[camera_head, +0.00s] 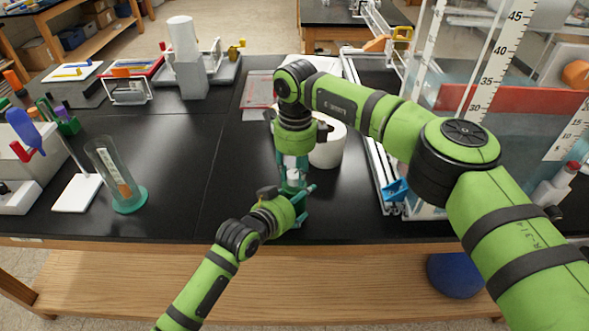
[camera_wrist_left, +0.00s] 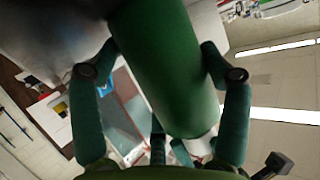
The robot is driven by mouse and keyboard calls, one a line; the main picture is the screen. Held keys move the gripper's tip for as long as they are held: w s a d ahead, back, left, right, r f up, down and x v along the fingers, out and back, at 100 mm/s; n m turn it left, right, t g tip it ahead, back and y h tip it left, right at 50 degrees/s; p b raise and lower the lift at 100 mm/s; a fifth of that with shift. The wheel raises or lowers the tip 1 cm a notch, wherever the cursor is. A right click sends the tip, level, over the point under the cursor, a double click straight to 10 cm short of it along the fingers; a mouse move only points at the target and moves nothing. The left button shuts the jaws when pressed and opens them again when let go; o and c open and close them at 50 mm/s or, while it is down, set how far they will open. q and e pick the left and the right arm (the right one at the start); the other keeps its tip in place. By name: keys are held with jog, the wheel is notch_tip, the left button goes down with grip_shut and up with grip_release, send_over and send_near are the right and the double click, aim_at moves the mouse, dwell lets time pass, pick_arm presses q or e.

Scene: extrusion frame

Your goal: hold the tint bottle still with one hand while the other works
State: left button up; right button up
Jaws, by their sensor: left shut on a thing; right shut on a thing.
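The tint bottle (camera_wrist_left: 165,75) is a dark green cylinder between the fingers of my left gripper (camera_wrist_left: 158,60) in the left wrist view. In the head view my left gripper (camera_head: 301,203) is shut around the bottle's lower part near the front edge of the black bench. My right gripper (camera_head: 293,165) reaches down from above, right over the left one, and is shut on the upper part of the bottle. The bottle is mostly hidden by both grippers in the head view. Its cap cannot be made out.
A white round container (camera_head: 328,148) stands close behind the grippers. A clear cylinder with a green base (camera_head: 130,199) and a white stand (camera_head: 78,192) are at the left. A large graduated tank (camera_head: 505,110) stands at the right. The bench between cylinder and grippers is clear.

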aim_at(297, 173)
jog(key=shift+d+f+n, duration=0.15)
jog(key=shift+d+n, duration=0.1)
jog(key=shift+n, duration=1.05)
jog(key=shift+w+d+n, duration=0.15)
jog(key=shift+d+n, duration=0.05)
jog(key=shift+n, duration=0.1)
jog(key=o, duration=1.2)
jog(key=shift+c, duration=0.2)
jog(key=shift+a, duration=0.15)
jog(key=shift+a, duration=0.1)
jog(key=shift+r, duration=0.45)
notch_tip(297, 173, up, 11)
jog(key=shift+r, duration=0.1)
